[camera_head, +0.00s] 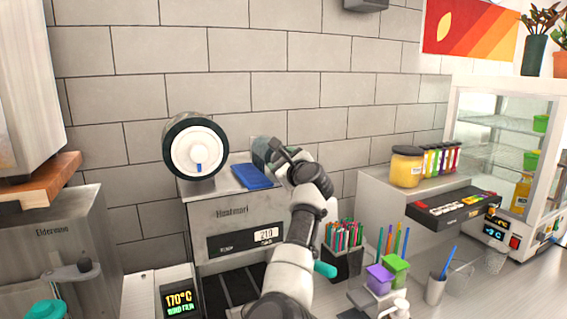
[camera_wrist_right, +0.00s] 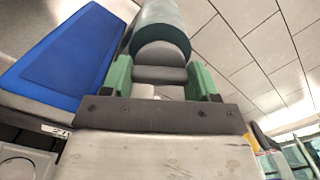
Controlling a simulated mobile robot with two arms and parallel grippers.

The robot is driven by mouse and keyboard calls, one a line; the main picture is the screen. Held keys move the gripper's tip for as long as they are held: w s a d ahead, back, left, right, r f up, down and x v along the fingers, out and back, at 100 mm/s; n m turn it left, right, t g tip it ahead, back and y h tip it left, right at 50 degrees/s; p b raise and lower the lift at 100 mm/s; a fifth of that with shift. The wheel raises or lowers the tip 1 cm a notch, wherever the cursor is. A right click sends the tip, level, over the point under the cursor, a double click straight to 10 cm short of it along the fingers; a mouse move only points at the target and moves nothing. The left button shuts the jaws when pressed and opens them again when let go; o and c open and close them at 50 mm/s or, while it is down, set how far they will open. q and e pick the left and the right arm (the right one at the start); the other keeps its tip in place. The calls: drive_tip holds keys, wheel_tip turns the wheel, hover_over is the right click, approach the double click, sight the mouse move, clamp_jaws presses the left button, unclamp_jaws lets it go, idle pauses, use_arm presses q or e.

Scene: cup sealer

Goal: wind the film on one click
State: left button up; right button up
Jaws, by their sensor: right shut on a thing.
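The sealer (camera_head: 235,225) is a grey box with a dark front panel, standing against the tiled wall. A film roll (camera_head: 197,150) with a white face, dark rim and blue mark is at its upper left. A dark greenish roll (camera_head: 260,150) is at its upper right, partly hidden by my arm. In the wrist view this roll (camera_wrist_right: 160,32) is straight ahead, with a grey knob (camera_wrist_right: 160,76) at its near end. My right gripper (camera_wrist_right: 160,82) has its green fingers on both sides of the knob, shut on it. A small display (camera_head: 180,302) reads 170°C and "WIND FILM". My left gripper is not in view.
A blue pad (camera_head: 251,176) lies on the sealer's top, close to the right gripper. Right of my arm are a pen holder (camera_head: 342,262), purple and green boxes (camera_head: 380,279), a yellow jar (camera_head: 407,166) and a glass cabinet (camera_head: 500,140). A grey machine (camera_head: 65,240) stands at left.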

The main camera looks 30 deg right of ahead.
drive_tip(key=m, duration=0.6)
drive_tip(key=shift+f, duration=0.15)
drive_tip(key=m, duration=0.6)
drive_tip(key=shift+f+m, duration=0.1)
drive_tip(key=shift+m, duration=0.2)
drive_tip(key=o, duration=0.9)
